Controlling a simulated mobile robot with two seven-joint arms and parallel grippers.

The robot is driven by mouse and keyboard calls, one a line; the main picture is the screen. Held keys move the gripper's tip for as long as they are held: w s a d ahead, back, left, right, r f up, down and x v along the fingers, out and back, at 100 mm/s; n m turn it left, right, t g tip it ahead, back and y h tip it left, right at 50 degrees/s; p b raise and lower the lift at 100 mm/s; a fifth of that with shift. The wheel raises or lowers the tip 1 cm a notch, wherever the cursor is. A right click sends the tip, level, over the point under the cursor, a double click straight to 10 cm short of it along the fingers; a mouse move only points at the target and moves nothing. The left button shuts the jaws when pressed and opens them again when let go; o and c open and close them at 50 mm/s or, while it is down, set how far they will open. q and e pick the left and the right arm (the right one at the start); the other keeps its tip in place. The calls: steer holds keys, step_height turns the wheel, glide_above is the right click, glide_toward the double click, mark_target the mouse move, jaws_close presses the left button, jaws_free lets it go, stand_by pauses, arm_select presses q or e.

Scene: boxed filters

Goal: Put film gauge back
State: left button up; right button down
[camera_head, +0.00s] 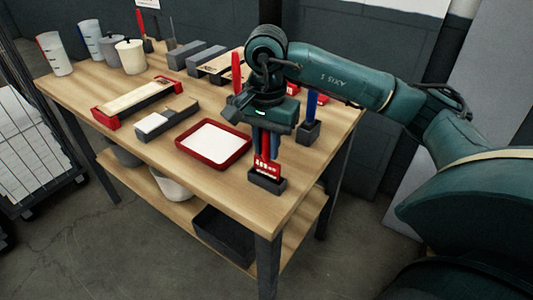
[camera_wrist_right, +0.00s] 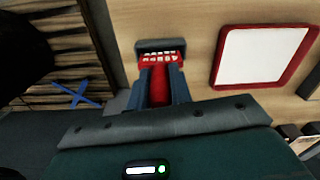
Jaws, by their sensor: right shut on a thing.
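The film gauge (camera_head: 267,165) is red with a row of pale marks along its lower edge. My right gripper (camera_head: 266,148) points down and is shut on its handle. In the right wrist view the red gauge (camera_wrist_right: 160,56) shows between and beyond the fingers (camera_wrist_right: 160,85). A small dark holder (camera_head: 267,184) stands near the table's front corner, right under the gauge, and also shows in the wrist view (camera_wrist_right: 158,44). The gauge's lower edge meets the holder's top in the picture; I cannot tell whether it is inside. The gauge looks upright. My left gripper is not in view.
A red tray (camera_head: 184,150) with a white inside lies left of the gauge on the wooden table (camera_head: 225,183). A dark holder with a blue-handled tool (camera_head: 311,106) stands to the right. A red-handled tool (camera_head: 236,70) stands behind. Blocks and pots fill the back.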

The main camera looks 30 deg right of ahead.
mark_target(267, 160)
step_height(267, 160, down, 3)
steer(key=shift+r, duration=0.15)
steer(key=shift+f, duration=0.2)
steer(key=c, duration=1.3)
jaws_free()
steer(key=shift+r, duration=0.1)
steer(key=shift+o, duration=0.2)
steer(key=shift+r, duration=0.35)
step_height(267, 160, up, 11)
steer(key=shift+p, duration=0.4)
steer(key=shift+r, duration=0.3)
